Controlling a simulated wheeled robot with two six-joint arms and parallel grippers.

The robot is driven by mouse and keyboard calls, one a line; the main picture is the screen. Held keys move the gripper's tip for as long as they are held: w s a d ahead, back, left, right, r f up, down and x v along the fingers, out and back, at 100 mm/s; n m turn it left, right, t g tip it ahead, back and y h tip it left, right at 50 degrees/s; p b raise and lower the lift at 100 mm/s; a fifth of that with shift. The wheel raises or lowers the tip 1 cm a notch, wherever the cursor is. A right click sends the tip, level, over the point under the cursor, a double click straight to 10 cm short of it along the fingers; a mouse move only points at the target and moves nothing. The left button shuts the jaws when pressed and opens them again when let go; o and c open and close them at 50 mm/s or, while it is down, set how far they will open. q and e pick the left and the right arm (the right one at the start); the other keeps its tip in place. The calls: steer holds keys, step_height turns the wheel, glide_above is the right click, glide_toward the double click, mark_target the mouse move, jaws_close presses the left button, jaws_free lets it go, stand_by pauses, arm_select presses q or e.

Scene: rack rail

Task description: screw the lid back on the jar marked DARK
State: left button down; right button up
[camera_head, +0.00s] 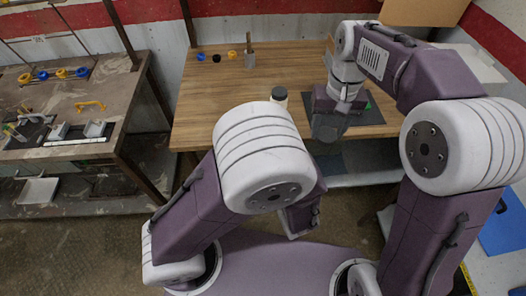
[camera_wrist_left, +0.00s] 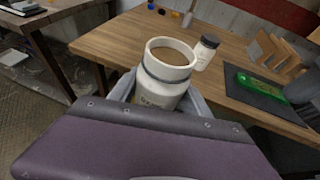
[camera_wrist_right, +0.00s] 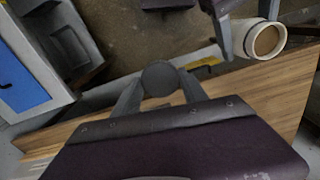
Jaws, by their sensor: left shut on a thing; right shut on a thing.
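The open jar (camera_wrist_left: 165,92) is cream with a grey band below its rim and brown contents. It stands upright between the fingers of my left gripper (camera_wrist_left: 160,98), which is shut on it; the printing on its side is too small to read surely. A round dark lid (camera_wrist_right: 160,78) is held between the fingers of my right gripper (camera_wrist_right: 158,85), apart from the jar. The open jar (camera_wrist_right: 266,40) shows at the upper right of the right wrist view. In the head view my right gripper (camera_head: 330,118) is over the table's front edge; the held jar is hidden there.
A second jar (camera_head: 279,95) with a black lid stands on the wooden table (camera_head: 225,110). A dark mat (camera_wrist_left: 270,100) with a green object (camera_wrist_left: 262,88) lies to its right. Small items (camera_head: 216,58) sit at the back left. A workbench (camera_head: 85,110) is at the left.

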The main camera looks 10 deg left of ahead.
steer(key=s+a+r+n, duration=0.2)
steer(key=a+r, duration=0.1)
steer(key=a, duration=0.5)
steer(key=s+a+r+n, duration=0.2)
steer(key=a+r, duration=0.1)
steer(key=a, duration=0.4)
steer(key=shift+s+a+r+n, duration=0.25)
steer(key=shift+a+r+n, duration=0.05)
steer(key=shift+a+n, duration=0.1)
steer(key=shift+f, duration=0.1)
steer(key=shift+f, duration=1.95)
steer(key=shift+f, duration=0.85)
steer(key=shift+f, duration=0.6)
